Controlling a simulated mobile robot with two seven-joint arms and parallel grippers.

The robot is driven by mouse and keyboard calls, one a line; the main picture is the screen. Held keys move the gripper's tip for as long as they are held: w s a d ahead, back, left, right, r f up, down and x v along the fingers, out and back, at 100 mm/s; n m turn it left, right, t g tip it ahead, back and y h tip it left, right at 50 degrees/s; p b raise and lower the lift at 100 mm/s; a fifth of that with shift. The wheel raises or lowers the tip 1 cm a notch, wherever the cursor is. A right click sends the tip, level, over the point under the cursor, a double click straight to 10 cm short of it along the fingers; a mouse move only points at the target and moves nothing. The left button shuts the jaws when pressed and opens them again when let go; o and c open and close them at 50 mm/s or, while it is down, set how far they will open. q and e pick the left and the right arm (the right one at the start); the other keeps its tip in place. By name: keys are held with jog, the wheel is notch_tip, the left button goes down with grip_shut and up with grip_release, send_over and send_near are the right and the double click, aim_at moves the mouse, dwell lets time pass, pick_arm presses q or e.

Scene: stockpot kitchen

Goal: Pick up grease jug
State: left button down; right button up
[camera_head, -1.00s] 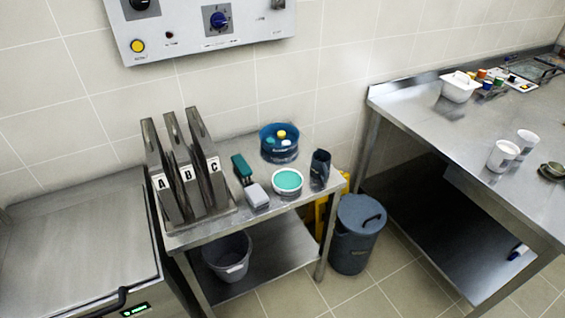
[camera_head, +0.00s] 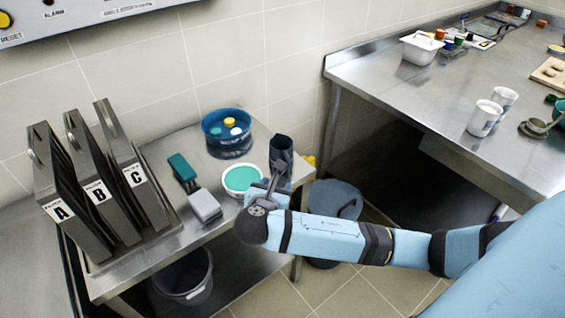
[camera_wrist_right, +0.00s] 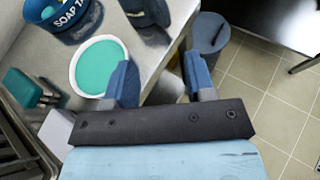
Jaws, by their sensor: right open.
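The grease jug, seemingly the dark blue-grey jug (camera_head: 281,148), stands upright at the right edge of the small steel table. In the right wrist view the jug (camera_wrist_right: 148,12) is at the top, cut off by the frame, beyond my fingertips. My right gripper (camera_head: 274,182) is at the near side of the jug and hides its lower part in the head view. In the wrist view the right gripper (camera_wrist_right: 160,78) is open, with nothing seen between its fingers. My left gripper is not in view.
Upright panels A, B, C stand left. A lidded bin (camera_wrist_right: 211,34) stands on the floor right of the table.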

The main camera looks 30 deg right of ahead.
aim_at(288, 171)
jog(key=x, duration=1.3)
jog(key=shift+s+d+f, duration=0.1)
jog(key=shift+s+f, duration=0.05)
jog(key=shift+s, duration=0.15)
grip_shut()
